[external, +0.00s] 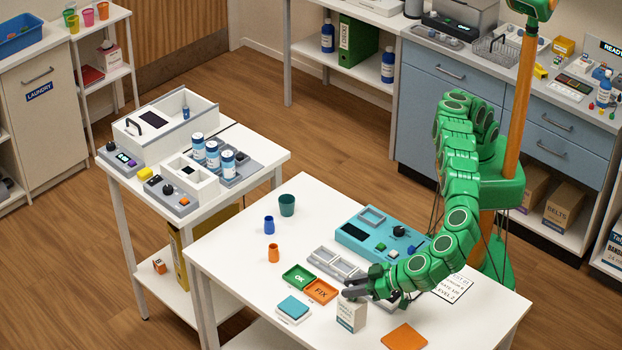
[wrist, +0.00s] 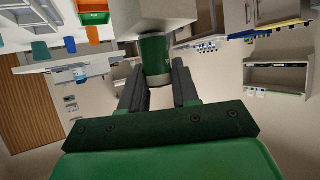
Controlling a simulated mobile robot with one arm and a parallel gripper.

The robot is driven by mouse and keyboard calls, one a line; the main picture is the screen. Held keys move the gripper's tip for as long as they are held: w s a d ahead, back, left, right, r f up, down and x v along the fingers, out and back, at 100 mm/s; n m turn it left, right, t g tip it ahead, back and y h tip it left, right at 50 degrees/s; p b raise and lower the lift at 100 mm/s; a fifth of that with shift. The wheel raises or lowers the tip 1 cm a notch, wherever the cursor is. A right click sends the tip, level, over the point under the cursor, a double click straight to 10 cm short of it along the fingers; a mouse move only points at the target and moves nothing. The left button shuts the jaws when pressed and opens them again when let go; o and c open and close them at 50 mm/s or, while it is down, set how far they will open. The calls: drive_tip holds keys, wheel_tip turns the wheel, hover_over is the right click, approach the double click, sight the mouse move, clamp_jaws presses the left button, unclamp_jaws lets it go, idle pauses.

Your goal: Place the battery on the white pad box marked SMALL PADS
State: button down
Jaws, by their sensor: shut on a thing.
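My gripper (external: 366,287) is low over the front of the white table, beside the top of the white pad box (external: 350,316). In the wrist view my gripper (wrist: 157,82) is shut on a dark green cylinder, the battery (wrist: 154,54). The white box (wrist: 152,14) shows just beyond the battery, and the battery's end is at or very near it. I cannot tell whether they touch. In the external view the battery is mostly hidden by my fingers. The box stands upright, with small grey print on its front.
Green OK (external: 299,277) and orange FIX (external: 320,291) trays lie left of the box. A blue-topped pad (external: 293,308) is at front left, and an orange square (external: 404,337) is at front right. A grey compartment tray (external: 337,263) and teal device (external: 380,236) are behind.

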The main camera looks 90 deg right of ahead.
drive_tip(key=shift+f, duration=0.15)
drive_tip(key=c, duration=0.8)
unclamp_jaws()
drive_tip(key=v, duration=1.2)
